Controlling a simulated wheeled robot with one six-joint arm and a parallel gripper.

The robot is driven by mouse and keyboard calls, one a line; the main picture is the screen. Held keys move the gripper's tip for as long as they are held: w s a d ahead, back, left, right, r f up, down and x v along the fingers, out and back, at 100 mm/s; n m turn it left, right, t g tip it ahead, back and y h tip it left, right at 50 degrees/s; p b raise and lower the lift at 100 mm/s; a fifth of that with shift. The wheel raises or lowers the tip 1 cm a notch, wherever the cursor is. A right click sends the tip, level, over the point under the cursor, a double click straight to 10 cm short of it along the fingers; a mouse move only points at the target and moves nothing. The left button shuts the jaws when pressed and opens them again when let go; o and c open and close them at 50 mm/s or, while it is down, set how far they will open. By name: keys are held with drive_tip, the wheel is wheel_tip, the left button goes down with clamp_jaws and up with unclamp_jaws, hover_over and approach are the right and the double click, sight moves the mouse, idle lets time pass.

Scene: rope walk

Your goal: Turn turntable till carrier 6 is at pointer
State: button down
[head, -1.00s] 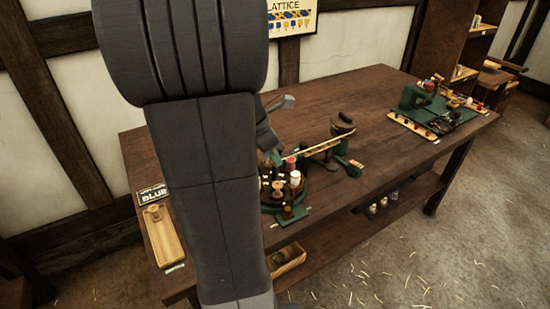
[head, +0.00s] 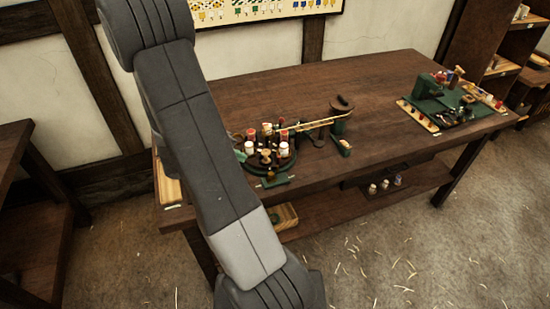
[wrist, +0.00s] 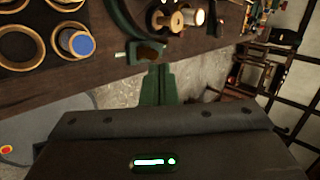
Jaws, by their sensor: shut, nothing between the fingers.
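The turntable (head: 284,163) is a round green-edged stand on the bench, carrying several bobbins with red, white and wooden tops. My arm hides part of its left side. A small green block (head: 276,181) juts from its front edge; I cannot tell whether it is the pointer. Carrier numbers are too small to read. In the wrist view, a curved green rim (wrist: 122,18) and wooden bobbins show at the top. My gripper (wrist: 158,72), green-fingered, is shut and empty, beyond the bench's front edge and apart from the bobbins.
A green machine (head: 432,88) sits at the bench's right end. An open box (head: 285,217) is on the lower shelf. The back of the bench (head: 290,88) is clear.

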sight(278, 160)
drive_tip(key=x, duration=1)
drive_tip(key=shift+s, duration=0.1)
drive_tip(key=shift+w+d+r, duration=0.25)
drive_tip(key=shift+w+d, duration=0.25)
drive_tip(key=shift+d, duration=0.35)
drive_tip(key=shift+w+d+p, duration=0.35)
drive_tip(key=shift+w+d, duration=0.05)
drive_tip(key=shift+d, duration=0.3)
drive_tip(key=shift+f, duration=0.1)
drive_tip(key=b, duration=0.1)
drive_tip(key=d+n+t+b, duration=0.1)
drive_tip(key=b, duration=0.1)
drive_tip(key=shift+w+d+f+y, duration=0.1)
drive_tip(key=shift+d+f+y, duration=0.05)
drive_tip(key=shift+f+y, duration=0.15)
drive_tip(key=d+n+b, duration=0.1)
drive_tip(key=b, duration=0.1)
drive_tip(key=n+t+y+b, duration=0.1)
drive_tip(key=b, duration=0.1)
drive_tip(key=shift+w+d+r, duration=0.1)
drive_tip(key=shift+w+d, duration=0.2)
drive_tip(key=shift+d, duration=0.1)
drive_tip(key=shift+w+d+r+n+t+y+b, duration=0.15)
drive_tip(key=shift+d+n+t+y+b, duration=0.15)
drive_tip(key=shift+n+b, duration=0.35)
drive_tip(key=shift+r, duration=0.1)
